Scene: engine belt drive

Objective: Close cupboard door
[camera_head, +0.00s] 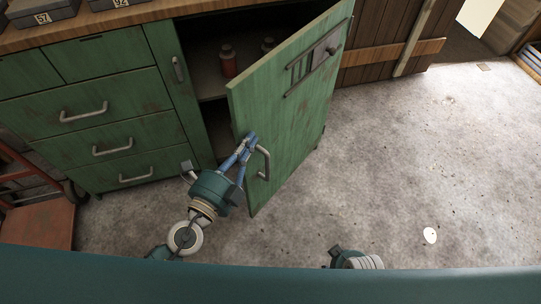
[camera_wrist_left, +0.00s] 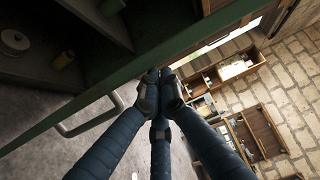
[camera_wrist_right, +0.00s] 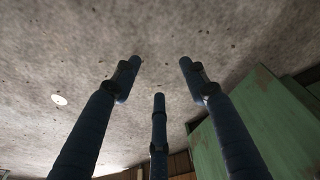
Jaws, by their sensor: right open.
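The green cupboard door (camera_head: 290,125) stands wide open, swung out from the cupboard toward me. Its metal handle (camera_head: 265,163) is on the outer face near the free edge; the handle also shows in the left wrist view (camera_wrist_left: 88,118). My left gripper (camera_head: 249,140) is at the door's free edge, beside the handle. Its fingers are drawn together with nothing seen between them, and the tips overlap the door edge in the left wrist view (camera_wrist_left: 160,82); I cannot tell whether they touch. My right gripper (camera_wrist_right: 162,75) is open and empty over the floor, away from the door.
The green cupboard (camera_head: 105,110) has drawers left of the opening and a wooden top. A red cart (camera_head: 38,215) is at the far left. The concrete floor (camera_head: 420,150) right of the door is clear.

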